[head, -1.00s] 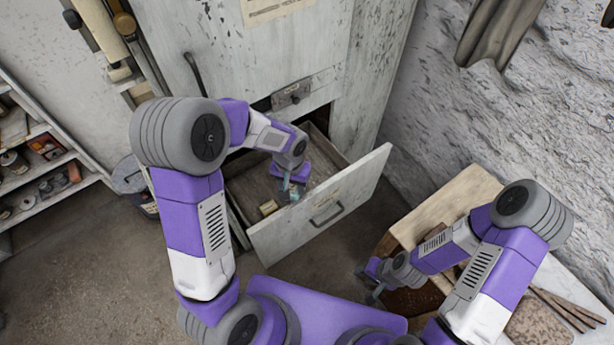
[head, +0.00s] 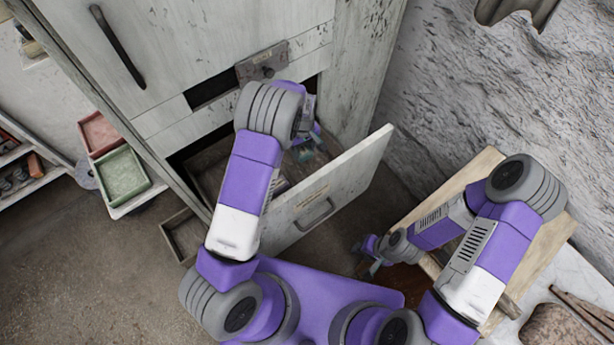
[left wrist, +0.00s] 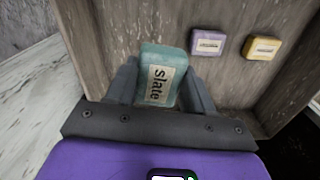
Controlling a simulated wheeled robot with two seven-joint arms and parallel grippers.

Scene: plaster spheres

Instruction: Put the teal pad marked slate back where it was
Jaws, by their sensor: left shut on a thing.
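The teal pad marked slate (left wrist: 160,75) is between the fingers of my left gripper (left wrist: 158,88) in the left wrist view, its label facing the camera. My left gripper (head: 305,154) is shut on it, inside the open drawer (head: 335,193) in the head view, where my arm hides much of it. I cannot tell whether the pad touches the drawer floor. A purple pad (left wrist: 208,42) and a yellow pad (left wrist: 261,47) lie apart from it, to its right in the wrist view. My right gripper (head: 368,258) looks open and empty, low beside the wooden bench.
The pale cabinet (head: 220,50) stands behind the drawer. A pink tray (head: 98,133) and a green tray (head: 122,175) are at the left, above a small open wooden box (head: 185,235). The wooden bench (head: 470,190) is at right. The floor at lower left is clear.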

